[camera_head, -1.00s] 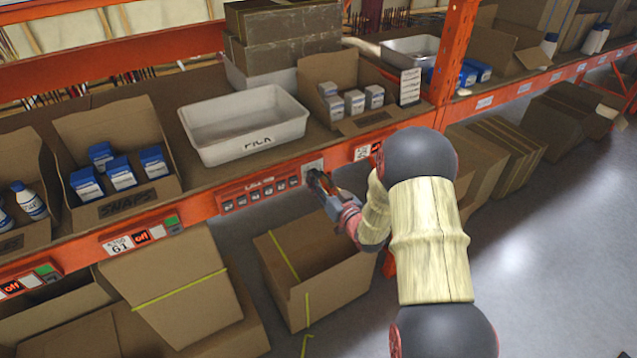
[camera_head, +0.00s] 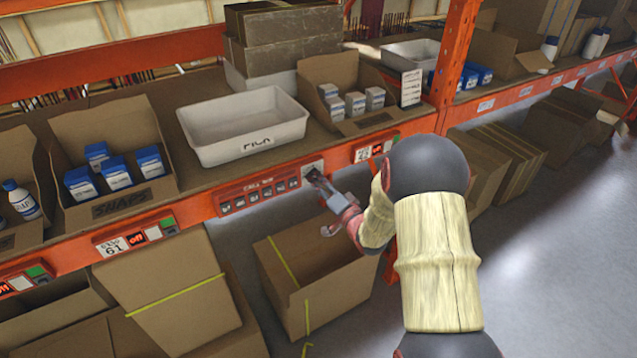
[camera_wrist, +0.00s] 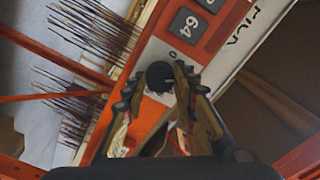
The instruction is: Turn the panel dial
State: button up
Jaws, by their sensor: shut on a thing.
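The panel dial (camera_wrist: 159,76) is a dark round knob on a light plate, fixed to the orange shelf rail. In the wrist view it sits between the fingertips of my gripper (camera_wrist: 160,88), which is shut on it. In the head view my gripper (camera_head: 322,182) reaches the right end of the orange button panel (camera_head: 259,192). The dial is hidden there behind the fingers, and only part of its grey plate (camera_head: 313,168) shows. Numbered dark buttons (camera_wrist: 187,24) lie beside the dial in the wrist view.
A white tray (camera_head: 222,157) stands on the shelf above the panel. Boxes of blue-and-white cartons (camera_head: 117,172) are to its left. An open cardboard box (camera_head: 325,275) stands below the panel. An orange upright (camera_head: 455,65) rises right of the panel.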

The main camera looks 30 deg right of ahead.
jog(key=shift+m, duration=0.3)
dwell(0.4)
jog(key=o, duration=1.2)
jog(key=shift+c, duration=0.2)
jog(key=s, duration=1.2)
jog(key=shift+d, duration=0.2)
